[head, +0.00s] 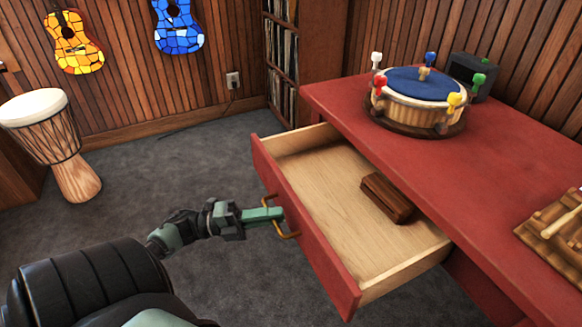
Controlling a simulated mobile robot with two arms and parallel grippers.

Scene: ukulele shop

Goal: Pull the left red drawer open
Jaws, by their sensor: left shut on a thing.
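The left red drawer (330,250) stands well out from the red desk (505,175), with its pale wooden inside showing. A dark brown wooden block (387,198) lies in it, toward the desk side. A brass-coloured handle (270,202) is on the drawer's red front. My left gripper (276,214) is at the handle, its pale green fingers shut on it. My right gripper is not in view.
On the desk stand a round drum-like piece (417,120) with a blue top and coloured pegs, a dark box (472,73) and a wooden item (560,226). A djembe (62,150) stands at the left. Carpet between the djembe and drawer is clear.

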